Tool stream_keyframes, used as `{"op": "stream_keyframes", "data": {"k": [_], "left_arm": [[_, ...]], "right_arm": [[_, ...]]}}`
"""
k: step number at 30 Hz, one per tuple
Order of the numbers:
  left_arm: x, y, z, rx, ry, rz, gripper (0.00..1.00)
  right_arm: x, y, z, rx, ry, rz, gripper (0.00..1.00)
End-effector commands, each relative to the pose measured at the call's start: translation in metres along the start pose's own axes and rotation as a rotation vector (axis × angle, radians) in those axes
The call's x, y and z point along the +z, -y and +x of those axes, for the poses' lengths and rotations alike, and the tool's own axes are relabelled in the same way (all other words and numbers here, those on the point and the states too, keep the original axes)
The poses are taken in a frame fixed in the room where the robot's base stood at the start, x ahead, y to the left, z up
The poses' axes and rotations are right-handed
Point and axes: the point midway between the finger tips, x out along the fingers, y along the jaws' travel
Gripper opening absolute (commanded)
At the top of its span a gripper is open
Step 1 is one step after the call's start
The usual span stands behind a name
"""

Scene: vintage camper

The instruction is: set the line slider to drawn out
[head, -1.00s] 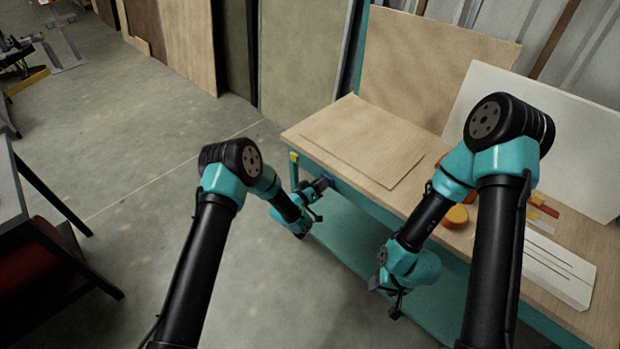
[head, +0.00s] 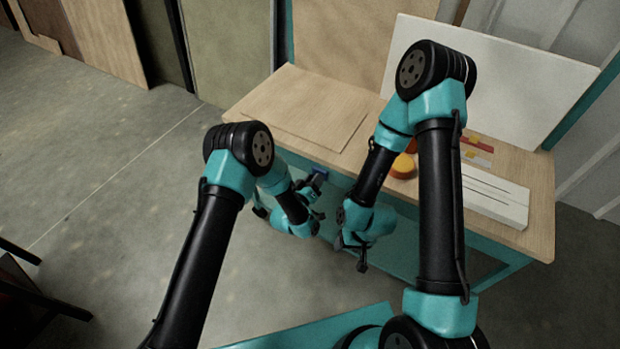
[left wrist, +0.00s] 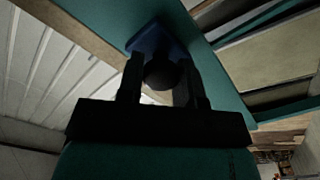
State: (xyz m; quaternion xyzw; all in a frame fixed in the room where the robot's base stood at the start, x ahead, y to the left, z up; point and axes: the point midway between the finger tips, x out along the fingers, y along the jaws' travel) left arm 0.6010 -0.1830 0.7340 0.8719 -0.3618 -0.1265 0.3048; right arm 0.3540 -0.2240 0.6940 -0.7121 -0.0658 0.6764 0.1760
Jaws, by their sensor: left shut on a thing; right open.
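A dark round knob (left wrist: 162,72) on a blue mount (left wrist: 148,40) sticks out from the teal front of the workbench. The blue mount also shows small in the head view (head: 320,171), below the bench's front edge. My left gripper (left wrist: 162,80) is shut on the knob, one finger on each side; it shows in the head view (head: 313,187). Whether this knob belongs to the line slider I cannot tell. My right gripper (head: 352,254) is open and empty in front of the bench, below its top, pointing down.
The wooden workbench top (head: 250,105) holds a thin board (head: 310,110), an orange-yellow round thing (head: 403,166), red and white strips with yellow pieces (head: 476,152) and a white slotted block (head: 495,195). A white panel (head: 500,85) stands behind. The floor left of the bench is clear.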

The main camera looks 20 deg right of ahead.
Motion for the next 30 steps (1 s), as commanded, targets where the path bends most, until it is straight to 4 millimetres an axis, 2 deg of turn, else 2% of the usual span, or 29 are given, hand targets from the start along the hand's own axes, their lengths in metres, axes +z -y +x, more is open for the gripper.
{"op": "stream_keyframes", "data": {"k": [5,6,13,23,30], "left_arm": [[0.0,0.0,0.0,0.0,0.001,-0.001,0.0],[0.0,0.0,0.0,0.0,0.001,-0.001,0.36],[0.0,0.001,0.0,0.0,0.001,-0.001,0.58],[0.0,0.001,-0.002,0.0,0.0,0.0,0.59],[0.0,0.001,-0.026,-0.002,0.001,-0.001,0.59]], "right_arm": [[0.0,0.0,0.0,0.0,0.0,0.0,0.57],[0.0,0.0,0.0,0.0,0.0,0.0,0.57],[0.0,0.0,0.0,0.0,0.0,0.0,0.57],[0.0,0.0,0.0,0.0,0.0,0.0,0.57],[0.0,0.0,0.0,0.0,0.0,0.0,0.57]]}}
